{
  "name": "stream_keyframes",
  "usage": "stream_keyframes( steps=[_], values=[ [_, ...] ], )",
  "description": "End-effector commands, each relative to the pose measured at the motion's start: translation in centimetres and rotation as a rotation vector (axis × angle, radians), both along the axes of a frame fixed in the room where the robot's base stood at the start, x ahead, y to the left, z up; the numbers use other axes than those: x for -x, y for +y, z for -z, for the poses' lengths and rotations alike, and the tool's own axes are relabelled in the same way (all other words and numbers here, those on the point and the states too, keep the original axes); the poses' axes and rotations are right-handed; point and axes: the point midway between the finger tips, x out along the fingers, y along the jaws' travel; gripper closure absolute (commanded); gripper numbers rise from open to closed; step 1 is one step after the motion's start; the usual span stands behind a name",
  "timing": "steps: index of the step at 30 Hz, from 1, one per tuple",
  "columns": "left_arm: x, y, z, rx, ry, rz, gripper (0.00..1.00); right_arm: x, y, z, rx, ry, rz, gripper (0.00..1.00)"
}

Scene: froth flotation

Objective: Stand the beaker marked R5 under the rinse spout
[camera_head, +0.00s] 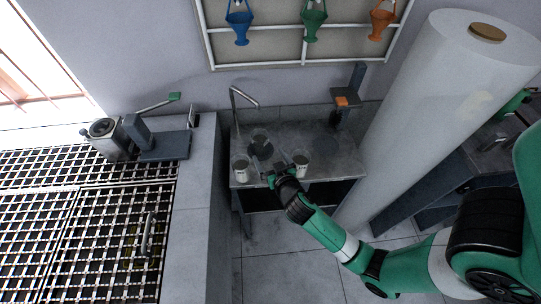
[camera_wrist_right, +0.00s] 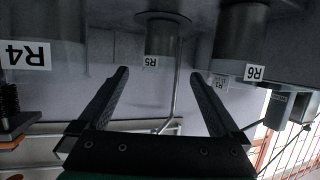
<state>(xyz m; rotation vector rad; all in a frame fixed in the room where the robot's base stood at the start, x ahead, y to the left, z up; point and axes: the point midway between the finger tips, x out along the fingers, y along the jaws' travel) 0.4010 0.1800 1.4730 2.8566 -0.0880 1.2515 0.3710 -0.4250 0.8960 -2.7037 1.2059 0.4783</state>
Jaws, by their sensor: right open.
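The beaker marked R5 (camera_wrist_right: 162,38) is a grey cylinder with a white label. In the wrist view, which is upside down, it shows between and beyond the fingertips of my right gripper (camera_wrist_right: 160,75), which is open and empty. In the head view my right gripper (camera_head: 280,172) is low at the front of the grey bench (camera_head: 345,165), between two beakers. The bent rinse spout (camera_head: 243,95) rises at the back left of the bench. My left gripper is out of view.
The beaker marked R4 (camera_wrist_right: 40,25) and the beaker marked R6 (camera_wrist_right: 243,40) flank R5. In the head view, one beaker (camera_head: 240,172) stands left of my gripper and another (camera_head: 301,163) right. A stand with an orange block (camera_head: 342,101) is at the back right.

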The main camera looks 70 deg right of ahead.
Motion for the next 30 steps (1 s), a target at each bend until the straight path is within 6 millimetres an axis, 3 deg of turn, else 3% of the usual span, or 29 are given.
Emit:
stream_keyframes(
  steps=[13,17,20,23,24,26,27,30],
  values=[
    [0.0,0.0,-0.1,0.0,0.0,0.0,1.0,0.5,0.5,-0.3,0.001,-0.002,-0.001,0.01],
    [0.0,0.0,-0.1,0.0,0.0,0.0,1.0,-1.2,0.9,-2.3,0.008,-0.042,-0.027,0.01],
    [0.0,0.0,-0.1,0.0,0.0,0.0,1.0,-5.0,2.2,-7.4,0.024,-0.141,-0.1,0.01],
    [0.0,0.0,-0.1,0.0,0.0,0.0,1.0,-9.8,5.2,-16.8,0.064,-0.309,-0.23,0.01],
    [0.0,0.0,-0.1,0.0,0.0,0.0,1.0,-11.2,6.9,-21.1,0.087,-0.384,-0.291,0.01],
    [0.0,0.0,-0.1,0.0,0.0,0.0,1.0,-12.5,9.7,-27.6,0.125,-0.498,-0.383,0.01],
    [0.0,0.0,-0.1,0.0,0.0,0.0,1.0,-12.8,11.6,-32.0,0.156,-0.575,-0.443,0.01],
    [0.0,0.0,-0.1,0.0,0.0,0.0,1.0,-11.5,16.5,-42.4,0.246,-0.77,-0.585,0.01]
  ],
)
